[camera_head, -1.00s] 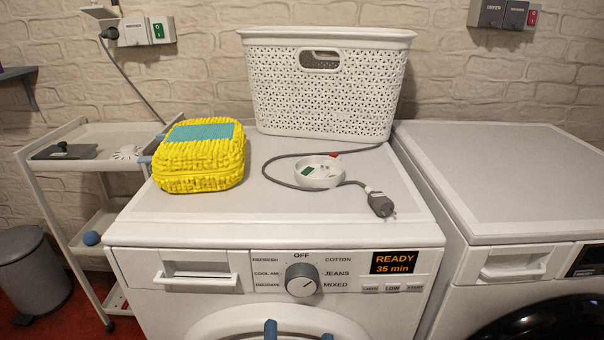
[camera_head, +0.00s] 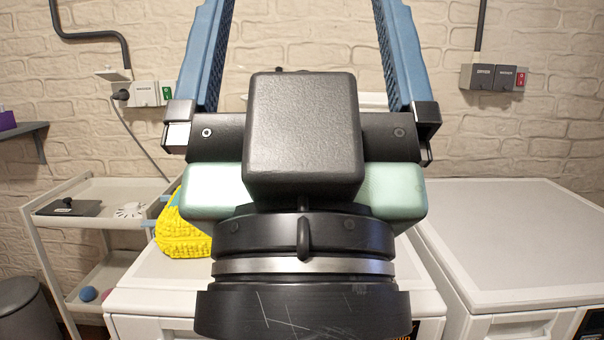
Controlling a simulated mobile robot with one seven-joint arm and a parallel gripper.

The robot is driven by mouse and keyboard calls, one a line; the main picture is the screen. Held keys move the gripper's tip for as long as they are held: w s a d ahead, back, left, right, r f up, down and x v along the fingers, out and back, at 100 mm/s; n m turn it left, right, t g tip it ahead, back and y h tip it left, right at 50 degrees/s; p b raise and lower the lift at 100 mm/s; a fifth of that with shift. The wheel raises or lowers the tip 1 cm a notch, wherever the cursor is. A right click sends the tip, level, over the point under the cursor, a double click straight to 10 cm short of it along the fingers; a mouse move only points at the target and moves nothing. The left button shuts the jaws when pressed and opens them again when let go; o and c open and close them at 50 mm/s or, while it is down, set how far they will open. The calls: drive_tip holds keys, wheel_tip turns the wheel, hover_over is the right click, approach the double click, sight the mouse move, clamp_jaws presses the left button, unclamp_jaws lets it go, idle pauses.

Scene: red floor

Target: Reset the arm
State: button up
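My gripper (camera_head: 298,30) is raised close in front of the head camera, pointing up. Its two blue fingers are spread wide apart, and their tips run out of the top of the picture. I see nothing between the visible parts of the fingers. The gripper's dark body and wrist fill the middle of the view and hide most of the left machine (camera_head: 150,290) and nearly all of the white basket behind it.
A yellow textured item (camera_head: 185,238) sits on the left machine, partly hidden. A white shelf cart (camera_head: 60,215) stands at the left, with a grey bin (camera_head: 20,310) beside it. The right machine's top (camera_head: 520,235) is clear. Wall sockets (camera_head: 150,94) and switches (camera_head: 492,77) are behind.

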wheel_tip(320, 180, up, 27)
drive_tip(key=p, duration=2.5)
drive_tip(key=shift+r+p, duration=0.15)
drive_tip(key=shift+p, duration=0.15)
drive_tip(key=shift+a, duration=0.1)
